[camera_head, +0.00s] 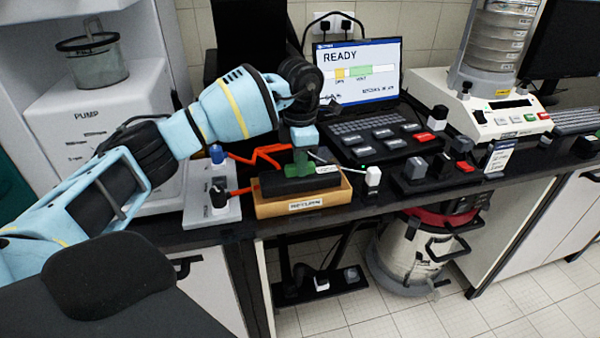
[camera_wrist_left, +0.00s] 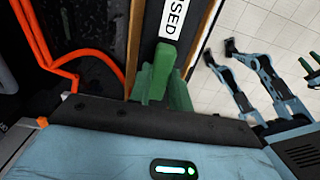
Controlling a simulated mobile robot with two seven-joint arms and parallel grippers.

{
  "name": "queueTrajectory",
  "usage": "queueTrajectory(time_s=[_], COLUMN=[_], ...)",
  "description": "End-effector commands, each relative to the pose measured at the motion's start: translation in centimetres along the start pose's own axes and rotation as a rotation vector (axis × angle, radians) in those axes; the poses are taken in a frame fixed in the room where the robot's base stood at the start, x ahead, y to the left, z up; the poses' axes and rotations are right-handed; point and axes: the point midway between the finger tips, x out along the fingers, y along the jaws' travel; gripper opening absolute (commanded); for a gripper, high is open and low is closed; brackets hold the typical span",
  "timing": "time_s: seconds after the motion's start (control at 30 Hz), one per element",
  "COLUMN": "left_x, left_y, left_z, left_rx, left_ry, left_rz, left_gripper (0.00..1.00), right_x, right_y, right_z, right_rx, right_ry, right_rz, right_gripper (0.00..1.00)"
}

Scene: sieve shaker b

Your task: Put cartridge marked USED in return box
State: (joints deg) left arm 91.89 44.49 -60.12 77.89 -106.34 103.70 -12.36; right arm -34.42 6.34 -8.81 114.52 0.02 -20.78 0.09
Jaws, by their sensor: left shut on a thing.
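My left gripper (camera_head: 300,166), with green fingers, points down at a wooden box with a white label (camera_head: 303,205); I cannot read that label clearly. The gripper is shut on a black cartridge (camera_head: 322,182). In the left wrist view the green fingers (camera_wrist_left: 168,82) are at the cartridge, and its white label reads USED (camera_wrist_left: 173,18). The cartridge lies lengthwise between the box's wooden side walls (camera_wrist_left: 208,32). I cannot tell whether it rests on the box floor.
An orange hose (camera_head: 262,153) runs close to the left of the box, by a white plate with a blue knob (camera_head: 217,155). A white-capped block (camera_head: 373,177) and grey blocks (camera_head: 415,170) stand to the right. A laptop reading READY (camera_head: 360,70) is behind. The bench's front edge is close.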

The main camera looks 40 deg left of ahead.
Motion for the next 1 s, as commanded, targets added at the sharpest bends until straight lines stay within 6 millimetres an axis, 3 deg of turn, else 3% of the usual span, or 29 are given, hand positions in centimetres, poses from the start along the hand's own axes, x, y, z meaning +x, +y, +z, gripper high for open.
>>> queueTrajectory(time_s=[0.23, 0.63, 0.67, 0.8, 1.0], left_x=[3.0, 3.6, 3.6, 3.6, 3.6], left_y=[0.0, 0.0, 0.0, 0.0, 0.0], left_z=[0.0, 0.0, 0.0, 0.0, 0.0], left_rx=[0.0, 0.0, 0.0, 0.0, 0.0], left_ry=[0.0, 0.0, 0.001, 0.001, 0.001], left_rz=[0.0, 0.0, 0.0, 0.0, 0.0], left_gripper=[0.0, 0.0, 0.22, 0.41, 0.41], right_x=[0.0, 0.0, 0.0, -0.1, -0.2], right_y=[0.0, 0.0, 0.0, -0.1, -0.1], right_z=[-0.3, 0.3, 0.4, 0.7, 0.8], right_rx=[-0.001, 0.0, 0.0, 0.001, 0.001], right_ry=[0.006, -0.006, -0.007, -0.013, -0.016], right_rz=[0.001, 0.0, 0.0, 0.0, -0.001], right_gripper=[0.36, 0.36, 0.36, 0.36, 0.36])
